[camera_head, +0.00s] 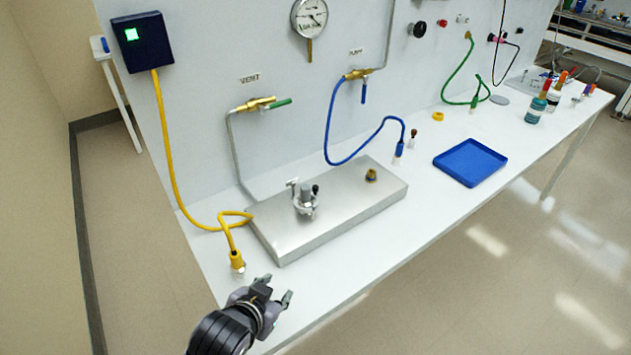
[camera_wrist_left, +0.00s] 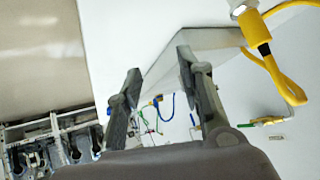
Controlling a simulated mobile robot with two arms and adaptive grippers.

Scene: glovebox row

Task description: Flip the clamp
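The clamp (camera_head: 305,203) is a small metal piece with a dark knob, on the left half of a raised steel plate (camera_head: 345,215) on the white bench. A small lever sticks up at its left side. Its exact lever position is too small to tell. My left gripper (camera_head: 277,291) is at the bench's front edge, in front of the plate and apart from the clamp. In the left wrist view its two fingers (camera_wrist_left: 155,85) are spread with nothing between them. My right gripper is not in view.
A yellow cable (camera_head: 166,150) ends in a plug (camera_head: 237,262) near my left gripper. A blue hose (camera_head: 328,125) hangs behind the plate. A brass fitting (camera_head: 371,175) sits on the plate's right. A blue tray (camera_head: 470,162) lies farther right. The front bench strip is clear.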

